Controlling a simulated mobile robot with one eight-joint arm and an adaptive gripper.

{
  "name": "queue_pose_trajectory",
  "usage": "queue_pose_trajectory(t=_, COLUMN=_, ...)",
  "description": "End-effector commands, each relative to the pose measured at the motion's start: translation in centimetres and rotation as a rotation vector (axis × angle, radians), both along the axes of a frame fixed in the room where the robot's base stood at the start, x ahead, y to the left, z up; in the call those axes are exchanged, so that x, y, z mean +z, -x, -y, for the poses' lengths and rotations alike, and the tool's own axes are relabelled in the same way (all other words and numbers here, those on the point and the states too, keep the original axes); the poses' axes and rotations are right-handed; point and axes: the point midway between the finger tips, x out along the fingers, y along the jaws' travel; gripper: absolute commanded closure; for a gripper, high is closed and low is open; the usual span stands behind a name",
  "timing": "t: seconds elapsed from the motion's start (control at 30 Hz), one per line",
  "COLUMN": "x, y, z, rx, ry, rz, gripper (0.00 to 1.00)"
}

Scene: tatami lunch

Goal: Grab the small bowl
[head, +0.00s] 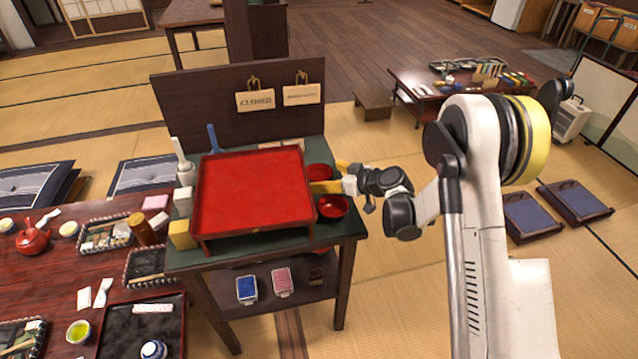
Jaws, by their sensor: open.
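Two small red bowls stand on the dark green top of the stand, just right of the large red tray (252,238). The nearer bowl (333,208) is at the top's right edge, and its open inside shows. The farther bowl (318,171) is behind it and partly covered by my gripper. My gripper (328,176) reaches in from the right with its yellow-tipped fingers apart. One finger passes just above the nearer bowl in the picture; the other is by the farther bowl. I see no bowl held, and I cannot tell whether a finger touches either one.
The stand has an upright back board with hanging signs (255,101). A white bottle (184,166) and small blocks (182,234) line the tray's left side. A low table with dishes (60,270) is at left. Open tatami lies right of the stand.

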Motion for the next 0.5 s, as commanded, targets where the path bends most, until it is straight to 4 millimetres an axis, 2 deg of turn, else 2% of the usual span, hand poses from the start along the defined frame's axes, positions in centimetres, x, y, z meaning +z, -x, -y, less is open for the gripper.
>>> queue_pose_trajectory(t=0.03, x=-0.8, y=-0.6, z=-0.6, rx=0.001, ry=0.0, rz=0.0, gripper=0.0)
queue_pose_trajectory(t=0.2, x=-1.3, y=-1.7, z=-1.8, rx=0.001, ry=0.001, rz=0.0, gripper=0.0)
queue_pose_trajectory(t=0.43, x=-1.2, y=-1.8, z=-1.9, rx=0.0, ry=0.001, rz=0.0, gripper=0.0)
queue_pose_trajectory(t=0.47, x=-1.2, y=-1.8, z=-1.9, rx=0.0, ry=0.001, rz=0.0, gripper=0.06)
queue_pose_trajectory(t=0.5, x=-1.2, y=-1.8, z=-1.9, rx=0.0, ry=0.001, rz=0.0, gripper=0.18)
